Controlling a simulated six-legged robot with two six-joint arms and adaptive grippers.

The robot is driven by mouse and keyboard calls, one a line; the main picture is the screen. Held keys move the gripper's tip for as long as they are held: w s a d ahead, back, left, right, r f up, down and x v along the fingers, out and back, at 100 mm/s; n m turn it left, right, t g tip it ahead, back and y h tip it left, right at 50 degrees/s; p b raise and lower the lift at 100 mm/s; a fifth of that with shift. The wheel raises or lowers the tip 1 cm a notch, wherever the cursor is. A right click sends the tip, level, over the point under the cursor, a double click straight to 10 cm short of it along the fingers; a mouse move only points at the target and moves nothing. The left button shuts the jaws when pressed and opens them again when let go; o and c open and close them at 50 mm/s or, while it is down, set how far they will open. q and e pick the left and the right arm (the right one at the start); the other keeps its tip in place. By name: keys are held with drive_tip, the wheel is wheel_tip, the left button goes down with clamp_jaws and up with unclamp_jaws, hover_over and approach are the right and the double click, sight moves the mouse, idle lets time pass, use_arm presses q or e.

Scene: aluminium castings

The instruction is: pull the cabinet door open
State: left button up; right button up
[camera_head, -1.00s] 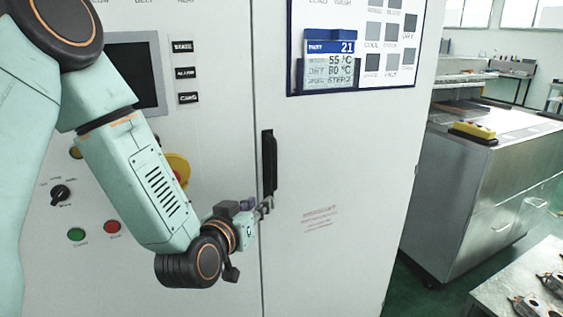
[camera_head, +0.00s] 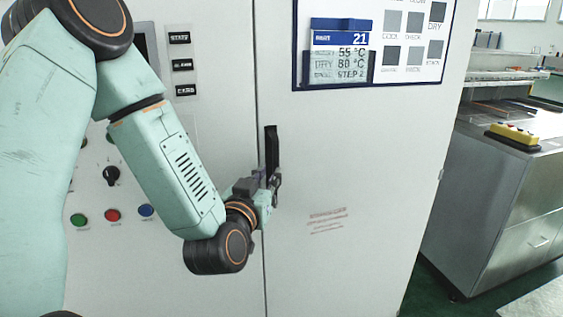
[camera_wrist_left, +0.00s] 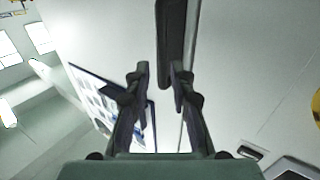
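The cabinet door (camera_head: 350,180) is a tall pale panel, shut flush along the seam at its left edge. Its handle (camera_head: 271,147) is a black upright bar near that seam. My left gripper (camera_head: 270,186) is at the lower part of the handle in the head view, partly hidden by its own wrist. In the left wrist view the gripper (camera_wrist_left: 161,82) has its two fingers apart, and the handle (camera_wrist_left: 171,40) reaches down beside the right finger. I cannot tell whether they touch. My right gripper is not in view.
A panel with a blue-topped display card (camera_head: 340,50) is on the door's upper part. Buttons and a knob (camera_head: 111,175) are on the cabinet front left of the seam. A steel bench (camera_head: 490,200) with a yellow control box (camera_head: 513,134) stands right, beyond a strip of green floor.

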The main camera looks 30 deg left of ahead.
sight(275, 163)
use_arm(q)
drive_tip(key=x, duration=0.6)
drive_tip(key=shift+w+p, duration=0.25)
drive_tip(key=shift+p, duration=0.15)
drive_tip(key=shift+w+a, duration=0.1)
drive_tip(key=shift+w, duration=0.15)
drive_tip(key=shift+s+a, duration=0.15)
drive_tip(key=shift+a, duration=0.2)
drive_tip(key=shift+d+r, duration=0.1)
drive_tip(key=shift+d, duration=0.05)
drive_tip(key=shift+w+d, duration=0.2)
drive_tip(key=shift+c, duration=1.3)
drive_tip(key=shift+a, duration=0.2)
clamp_jaws()
drive_tip(key=shift+d, duration=0.1)
